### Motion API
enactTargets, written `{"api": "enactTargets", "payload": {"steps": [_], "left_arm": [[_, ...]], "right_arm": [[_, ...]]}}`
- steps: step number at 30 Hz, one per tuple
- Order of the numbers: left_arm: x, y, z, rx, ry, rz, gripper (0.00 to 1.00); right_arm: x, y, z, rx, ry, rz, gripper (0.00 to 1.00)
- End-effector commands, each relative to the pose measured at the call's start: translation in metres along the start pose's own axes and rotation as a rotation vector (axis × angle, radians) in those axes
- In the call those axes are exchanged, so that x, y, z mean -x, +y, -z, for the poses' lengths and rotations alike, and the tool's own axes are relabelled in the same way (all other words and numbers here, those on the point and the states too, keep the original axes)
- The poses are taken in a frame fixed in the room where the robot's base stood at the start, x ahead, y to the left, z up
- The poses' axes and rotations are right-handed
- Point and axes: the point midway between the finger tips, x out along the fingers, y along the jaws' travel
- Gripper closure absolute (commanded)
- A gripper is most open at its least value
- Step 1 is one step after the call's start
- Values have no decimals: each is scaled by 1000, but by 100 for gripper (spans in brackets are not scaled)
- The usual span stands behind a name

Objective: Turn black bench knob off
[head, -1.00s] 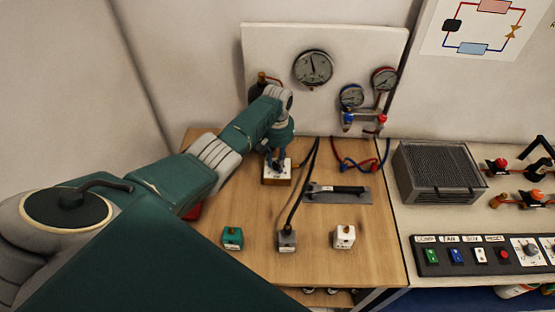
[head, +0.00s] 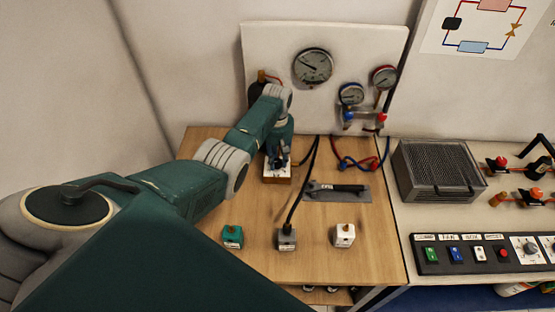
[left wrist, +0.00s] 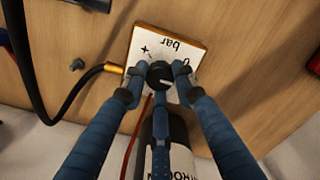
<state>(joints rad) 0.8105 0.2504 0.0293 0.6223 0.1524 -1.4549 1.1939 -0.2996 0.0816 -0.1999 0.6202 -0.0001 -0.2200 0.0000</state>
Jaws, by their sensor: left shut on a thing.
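The black bench knob (left wrist: 160,75) sits on a white plate with a wooden edge (left wrist: 187,50), marked "bar", "0" and "+". The plate also shows on the bench in the head view (head: 271,172), where the knob is hidden by my gripper. My left gripper (left wrist: 159,84) is shut on the knob, with its blue fingers around it; in the head view it comes down from above (head: 278,156). The large round gauge (head: 313,67) on the white back panel has its needle pointing to the upper left. My right gripper is not in view.
A black bottle (left wrist: 165,130) stands close to the plate, and a black hose with a brass fitting (left wrist: 97,72) meets the plate's side. Green (head: 232,237), grey (head: 287,239) and white (head: 344,235) blocks stand on the front bench. A metal plate with a black handle (head: 338,190) lies behind.

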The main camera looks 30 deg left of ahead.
Motion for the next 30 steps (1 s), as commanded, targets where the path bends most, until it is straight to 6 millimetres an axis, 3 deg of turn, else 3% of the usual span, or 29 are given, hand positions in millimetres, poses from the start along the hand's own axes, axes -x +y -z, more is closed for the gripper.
{"api": "enactTargets", "payload": {"steps": [18,30], "left_arm": [[6,4,5,546,7,-16,99],[6,4,5,722,7,-16,99]], "right_arm": [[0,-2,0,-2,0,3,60],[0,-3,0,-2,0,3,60]]}}
